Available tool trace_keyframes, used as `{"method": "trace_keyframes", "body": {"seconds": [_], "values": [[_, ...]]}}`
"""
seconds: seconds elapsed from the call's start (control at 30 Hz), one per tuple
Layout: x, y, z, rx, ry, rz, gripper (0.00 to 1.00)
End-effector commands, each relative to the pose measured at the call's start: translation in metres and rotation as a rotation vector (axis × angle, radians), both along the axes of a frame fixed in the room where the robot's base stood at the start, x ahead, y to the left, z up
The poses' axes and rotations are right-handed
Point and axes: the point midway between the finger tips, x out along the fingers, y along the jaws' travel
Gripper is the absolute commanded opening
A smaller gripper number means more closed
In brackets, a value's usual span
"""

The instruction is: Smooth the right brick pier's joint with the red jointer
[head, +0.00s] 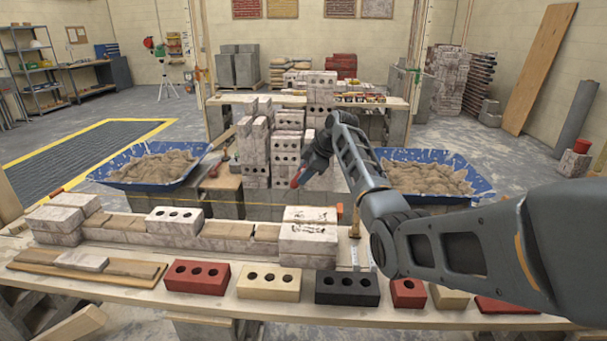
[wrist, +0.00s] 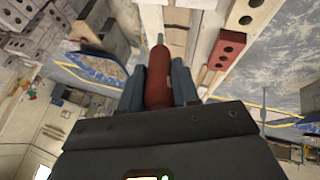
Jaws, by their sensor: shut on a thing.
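My gripper (head: 305,166) is shut on the red jointer (head: 298,179), which shows as a small red piece at the fingertips. In the wrist view the jointer's red handle (wrist: 157,88) sits between both fingers, with a thin grey metal end pointing away. The right brick pier (head: 308,241) is a short stack of pale, mortar-smeared bricks on the front bench. In the head view my gripper appears above and behind this pier, apart from it. The pier's joint is too small to make out clearly.
Red (head: 197,276), cream (head: 269,283) and black (head: 347,288) bricks line the front bench edge (head: 120,283). The left pier (head: 55,220) stands at the bench's left. Blue mortar tubs (head: 143,185) and (head: 440,197) flank tall brick stacks (head: 287,150) behind.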

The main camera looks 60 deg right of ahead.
Motion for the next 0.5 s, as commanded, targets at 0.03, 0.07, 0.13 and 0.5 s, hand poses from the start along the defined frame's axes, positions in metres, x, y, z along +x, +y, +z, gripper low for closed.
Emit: {"method": "trace_keyframes", "body": {"seconds": [0.03,0.07,0.13,0.5], "values": [[0.000,0.000,-0.002,0.000,-0.001,0.001,0.00],[0.000,0.000,-0.004,0.000,-0.001,0.001,0.00],[0.000,0.000,-0.008,0.000,-0.001,0.001,0.00],[0.000,0.001,-0.052,0.001,0.001,0.001,0.00]]}}
